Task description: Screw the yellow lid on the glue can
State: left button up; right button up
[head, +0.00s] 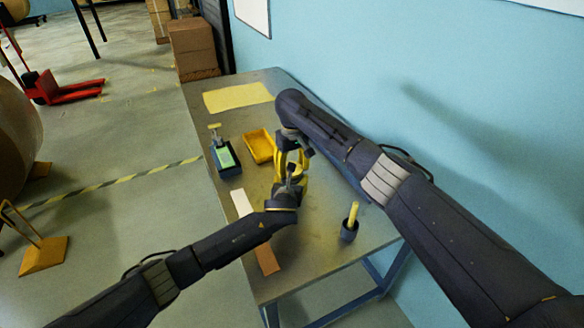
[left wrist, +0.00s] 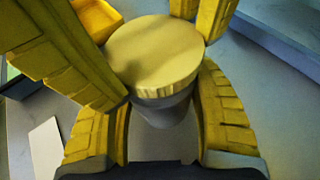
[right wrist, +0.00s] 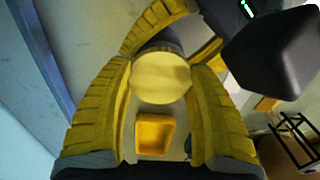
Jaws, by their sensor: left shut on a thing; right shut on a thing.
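The yellow lid (left wrist: 155,52) is a round disc on top of the grey glue can (left wrist: 160,112). In the left wrist view the lid covers the can's mouth, and whether the thread is engaged cannot be seen. My left gripper (head: 292,183) is shut on the can from below, one finger on each side. My right gripper (head: 292,155) is shut on the lid from the opposite side. In the right wrist view the lid (right wrist: 160,78) sits between the right fingers, with the dark can (right wrist: 158,44) behind it. In the head view the grippers mostly hide both.
On the table (head: 310,255) are a yellow tray (head: 260,146), a dark holder (head: 229,170) with a green top, a yellow sheet (head: 238,97), a white strip (head: 242,203), a brown strip (head: 266,260) and a dark cup (head: 348,232) holding a yellow stick. The blue wall is at right.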

jog(key=shift+f, duration=0.6)
pick_arm(q)
grip_shut()
pick_arm(e)
jog(key=o, duration=0.8)
jog(key=shift+a, duration=0.1)
jog(key=shift+r, duration=2.3)
jog(key=o, duration=0.4)
jog(key=shift+o, duration=0.2)
notch_tip(320, 180, up, 12)
